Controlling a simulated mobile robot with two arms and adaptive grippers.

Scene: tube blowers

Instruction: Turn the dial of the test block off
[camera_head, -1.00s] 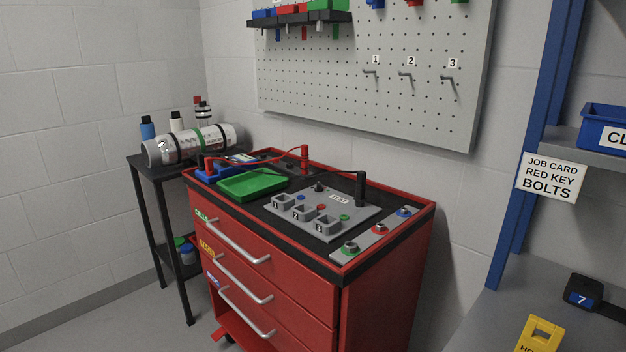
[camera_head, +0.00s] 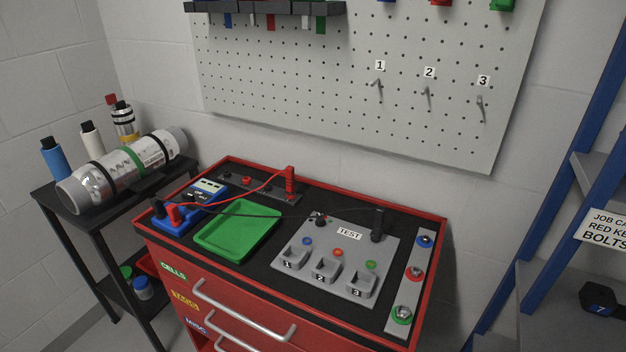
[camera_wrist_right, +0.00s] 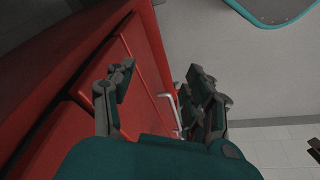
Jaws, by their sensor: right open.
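The test block (camera_head: 348,290) is a grey plate labelled TEST on top of the red tool cabinet. It has numbered sockets 1, 2 and 3 at its front, with small blue, red and green round parts behind them. A small black knob, apparently the dial (camera_head: 320,220), sits at its back left edge; its setting is too small to read. A black upright plug (camera_head: 378,225) stands at its back right. My right gripper (camera_wrist_right: 162,88) is open and empty beside the cabinet's red drawer front in the right wrist view. Neither gripper shows in the head view.
A green tray (camera_head: 238,230) and a blue meter (camera_head: 188,205) with red and black leads lie left of the block. A grey strip (camera_head: 407,285) with coloured studs lies right. A drawer handle (camera_head: 245,315) sticks out in front. A pegboard (camera_head: 350,60) hangs behind.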

